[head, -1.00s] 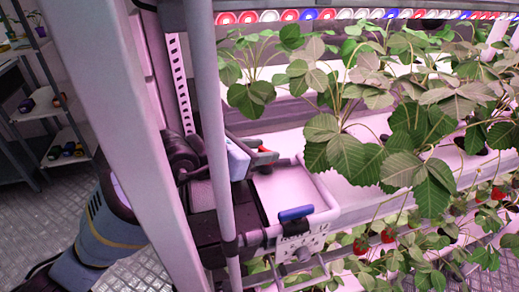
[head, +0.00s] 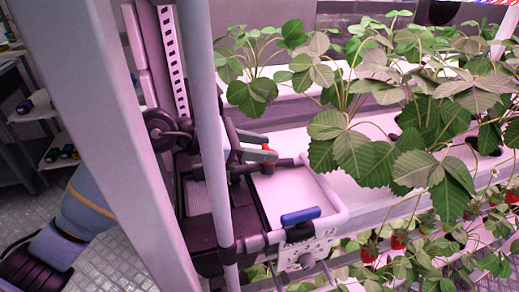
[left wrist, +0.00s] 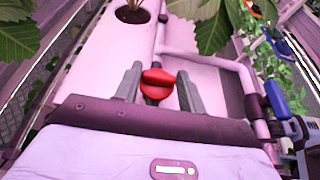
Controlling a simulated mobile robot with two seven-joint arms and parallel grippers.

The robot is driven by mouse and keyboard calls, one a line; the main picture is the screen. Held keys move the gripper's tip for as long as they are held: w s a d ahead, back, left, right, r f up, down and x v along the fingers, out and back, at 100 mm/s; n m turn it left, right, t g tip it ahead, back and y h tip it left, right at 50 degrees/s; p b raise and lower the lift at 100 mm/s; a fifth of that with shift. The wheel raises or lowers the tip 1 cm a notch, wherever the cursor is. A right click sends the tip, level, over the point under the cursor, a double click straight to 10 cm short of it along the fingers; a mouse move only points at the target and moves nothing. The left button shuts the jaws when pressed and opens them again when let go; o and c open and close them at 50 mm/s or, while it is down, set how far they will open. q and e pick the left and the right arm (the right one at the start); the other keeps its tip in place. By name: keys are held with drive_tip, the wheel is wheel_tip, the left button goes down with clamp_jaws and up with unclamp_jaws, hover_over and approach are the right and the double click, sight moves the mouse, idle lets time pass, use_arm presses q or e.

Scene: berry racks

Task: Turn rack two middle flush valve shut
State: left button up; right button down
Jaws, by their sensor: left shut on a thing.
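A red valve handle (head: 267,153) sits on the white pipework at the left end of the rack's trough. It also shows in the left wrist view (left wrist: 158,77), between the two grey fingers. My left gripper (head: 252,150) reaches in behind the rack's posts and is shut on this red handle. Part of the gripper is hidden by the thin grey upright. A blue handle (head: 300,215) is on the pipe in front of and below the red one; it also shows in the left wrist view (left wrist: 276,98). My right gripper is not in view.
A wide pale post (head: 105,130) and a thin upright pipe (head: 212,130) stand in front of my left arm. Strawberry leaves (head: 350,150) hang over the white trough to the right. A shelf (head: 60,145) stands at the far left.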

use_arm(q)
drive_tip(key=shift+f, duration=0.1)
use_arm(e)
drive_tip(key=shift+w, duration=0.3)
use_arm(q)
drive_tip(key=o, duration=1)
drive_tip(key=shift+s+a+r, duration=0.1)
drive_tip(key=shift+a+r, duration=0.1)
drive_tip(key=shift+a, duration=0.25)
drive_tip(key=v, duration=0.7)
drive_tip(key=shift+d+b, duration=0.1)
drive_tip(key=shift+b, duration=0.3)
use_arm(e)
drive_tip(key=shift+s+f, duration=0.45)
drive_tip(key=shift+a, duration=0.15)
